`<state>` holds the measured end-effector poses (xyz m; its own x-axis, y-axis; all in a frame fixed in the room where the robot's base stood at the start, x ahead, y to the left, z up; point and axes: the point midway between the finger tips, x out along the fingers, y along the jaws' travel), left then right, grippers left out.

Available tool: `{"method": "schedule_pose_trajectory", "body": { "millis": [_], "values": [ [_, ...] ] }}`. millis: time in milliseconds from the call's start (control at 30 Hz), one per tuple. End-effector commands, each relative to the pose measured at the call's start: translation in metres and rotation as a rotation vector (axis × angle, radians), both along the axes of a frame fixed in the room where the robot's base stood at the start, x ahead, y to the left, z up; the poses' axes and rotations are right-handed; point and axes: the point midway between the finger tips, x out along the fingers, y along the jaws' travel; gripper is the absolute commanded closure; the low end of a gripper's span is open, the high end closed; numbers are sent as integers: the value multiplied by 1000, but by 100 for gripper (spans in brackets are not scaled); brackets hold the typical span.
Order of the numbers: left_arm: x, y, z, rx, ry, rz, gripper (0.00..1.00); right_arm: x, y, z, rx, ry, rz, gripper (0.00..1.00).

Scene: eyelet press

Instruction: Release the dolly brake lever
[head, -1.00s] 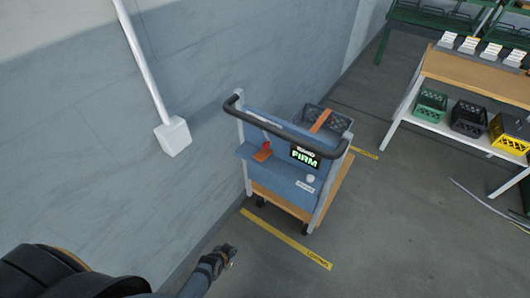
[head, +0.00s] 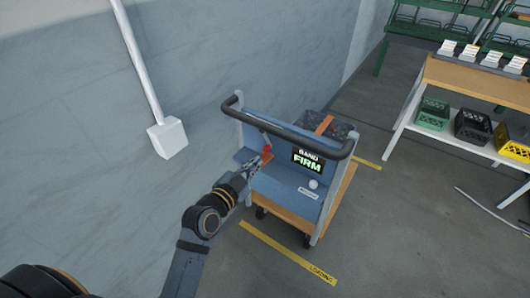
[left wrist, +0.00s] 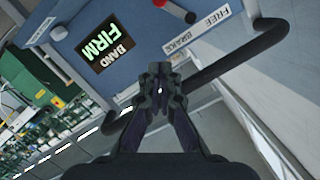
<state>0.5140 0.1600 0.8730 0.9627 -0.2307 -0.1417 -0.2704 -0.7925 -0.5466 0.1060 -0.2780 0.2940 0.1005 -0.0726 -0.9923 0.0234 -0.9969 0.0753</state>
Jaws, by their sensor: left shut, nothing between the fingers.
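The dolly (head: 285,185) has a blue panel, a black push handle (head: 290,130) and a lit screen (head: 308,161) reading BAND FIRM. The brake lever, with a red knob (head: 267,149), is at the panel's left in the head view. In the left wrist view, the red knob (left wrist: 159,2) is cut by the top edge, near the FREE (left wrist: 210,22) and BRAKE (left wrist: 178,42) labels. My left gripper (head: 256,162) is shut and empty, just short of the knob; its fingertips (left wrist: 166,72) show before the panel. I cannot tell if it touches the lever. My right gripper is not in view.
A dark crate (head: 340,132) under an orange strap rides on the dolly. The wall with a white post box (head: 168,138) is at left. A workbench (head: 470,80) with crates stands at right. A yellow floor line (head: 285,250) crosses clear floor in front.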

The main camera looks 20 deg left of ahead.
Motion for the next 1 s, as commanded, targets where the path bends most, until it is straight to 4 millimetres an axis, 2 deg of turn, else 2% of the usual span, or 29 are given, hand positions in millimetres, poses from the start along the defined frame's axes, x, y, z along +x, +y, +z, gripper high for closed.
{"method": "schedule_pose_trajectory", "body": {
  "millis": [167, 600, 700, 800, 1000],
  "values": [
    [12, -2, -1, -3, 0, 2, 100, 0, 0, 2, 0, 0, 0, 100],
    [100, -24, -13, -1, -1, 0, 100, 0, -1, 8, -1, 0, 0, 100],
    [102, -13, -33, 4, 4, 1, 100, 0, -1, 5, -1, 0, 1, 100],
    [104, -8, -42, 2, 3, 0, 100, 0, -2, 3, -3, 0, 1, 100],
    [107, -3, -48, -1, 0, 2, 100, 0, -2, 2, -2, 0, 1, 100]
  ]
}}
